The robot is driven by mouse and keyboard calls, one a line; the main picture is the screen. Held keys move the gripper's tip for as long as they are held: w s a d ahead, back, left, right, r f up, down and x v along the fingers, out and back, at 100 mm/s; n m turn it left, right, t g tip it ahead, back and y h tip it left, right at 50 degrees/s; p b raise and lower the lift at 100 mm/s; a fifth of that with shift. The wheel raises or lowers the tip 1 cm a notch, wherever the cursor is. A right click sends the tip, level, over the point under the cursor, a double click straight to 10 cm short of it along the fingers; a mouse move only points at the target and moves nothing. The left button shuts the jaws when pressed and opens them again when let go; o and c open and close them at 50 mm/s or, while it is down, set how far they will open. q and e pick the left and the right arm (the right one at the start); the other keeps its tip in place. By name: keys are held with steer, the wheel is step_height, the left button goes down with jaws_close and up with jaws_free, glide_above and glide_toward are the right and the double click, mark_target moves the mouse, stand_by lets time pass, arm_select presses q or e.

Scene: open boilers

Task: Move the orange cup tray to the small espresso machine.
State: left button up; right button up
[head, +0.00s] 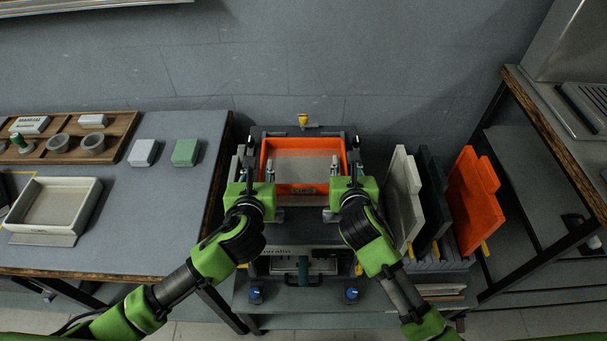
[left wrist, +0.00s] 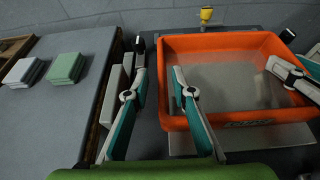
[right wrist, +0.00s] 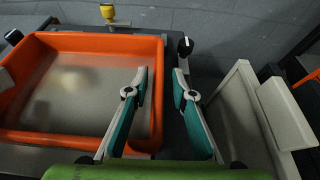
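The orange cup tray (head: 302,188) is a shallow open tray with a pale floor, resting on the dark equipment at the centre. My left gripper (head: 256,172) is at its left side. In the right wrist view the fingers (right wrist: 160,85) are spread, one over the tray's interior and one outside the right wall. Contact is unclear. I cannot tell which equipment is the small espresso machine.
Grey, dark and orange panels (head: 473,203) stand upright right of the tray. A metal unit (head: 575,45) is on the right table. The left table holds a cream tray (head: 87,205), a white block (head: 143,152), a green block (head: 186,152) and a wooden tray (head: 122,124).

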arm_select(q)
steer(key=v, duration=0.8)
steer(key=shift+s+r, duration=0.1)
steer(key=shift+s, duration=0.15)
arm_select(e)
steer(key=shift+s, duration=0.1)
steer(key=v, duration=1.2)
